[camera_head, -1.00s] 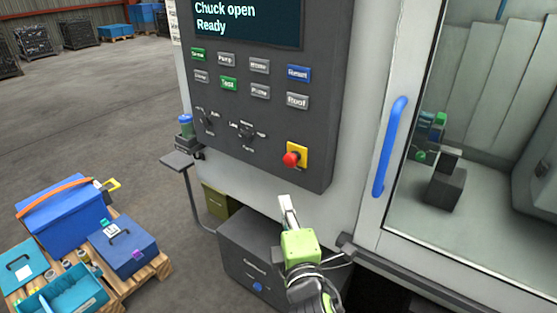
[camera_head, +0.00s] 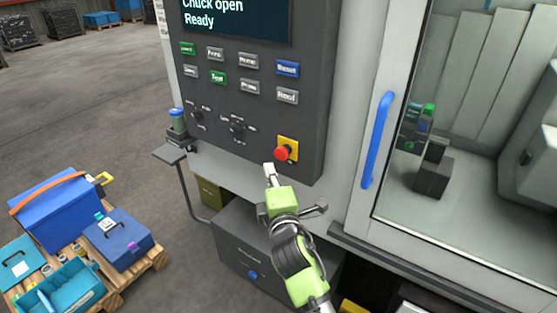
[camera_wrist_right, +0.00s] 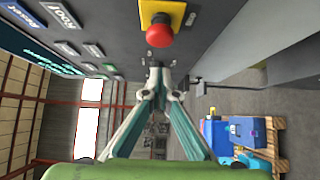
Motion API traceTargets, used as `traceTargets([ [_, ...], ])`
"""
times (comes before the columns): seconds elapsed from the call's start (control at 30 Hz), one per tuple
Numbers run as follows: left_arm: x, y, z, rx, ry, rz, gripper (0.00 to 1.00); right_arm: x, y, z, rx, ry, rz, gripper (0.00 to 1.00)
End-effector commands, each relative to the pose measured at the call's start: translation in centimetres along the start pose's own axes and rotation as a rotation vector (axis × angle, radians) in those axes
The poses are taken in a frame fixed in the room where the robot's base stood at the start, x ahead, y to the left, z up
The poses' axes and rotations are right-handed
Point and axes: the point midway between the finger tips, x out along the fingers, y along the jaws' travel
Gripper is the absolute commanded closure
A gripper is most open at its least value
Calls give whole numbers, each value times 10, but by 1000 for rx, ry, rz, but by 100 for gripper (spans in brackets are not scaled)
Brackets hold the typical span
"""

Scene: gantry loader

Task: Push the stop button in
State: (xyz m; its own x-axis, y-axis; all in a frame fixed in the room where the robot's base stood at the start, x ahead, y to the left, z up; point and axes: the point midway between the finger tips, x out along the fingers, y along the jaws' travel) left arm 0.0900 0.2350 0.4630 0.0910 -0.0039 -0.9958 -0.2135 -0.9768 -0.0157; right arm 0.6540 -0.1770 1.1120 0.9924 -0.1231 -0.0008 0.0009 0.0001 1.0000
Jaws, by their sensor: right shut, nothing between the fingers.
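The red stop button (camera_head: 281,154) sits on a yellow square plate (camera_head: 288,143) at the lower right of the dark control panel (camera_head: 250,170). In the right wrist view the stop button (camera_wrist_right: 160,34) stands out from the panel near the top middle. My right gripper (camera_head: 268,167) is shut and empty, just below and left of the button in the head view. In the wrist view its fingertips (camera_wrist_right: 157,66) meet below the button, with a small gap showing between them and it. My left gripper is in neither view.
Other panel buttons, including a blue Reset (camera_head: 287,68), and knobs (camera_head: 237,129) lie up and left of the stop button. A blue door handle (camera_head: 377,140) stands to the right. A small shelf (camera_head: 175,153) juts out at left. A pallet (camera_head: 150,262) with blue boxes is on the floor.

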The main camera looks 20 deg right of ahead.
Motion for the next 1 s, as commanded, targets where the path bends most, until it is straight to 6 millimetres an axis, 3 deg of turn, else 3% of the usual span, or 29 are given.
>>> traceTargets([
  [0.23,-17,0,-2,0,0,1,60,24,2,23,-1,1,-1,100],
  [0.7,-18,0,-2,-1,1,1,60,29,0,28,0,1,0,100],
  [1.0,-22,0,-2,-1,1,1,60,44,1,45,-1,-3,2,100],
])
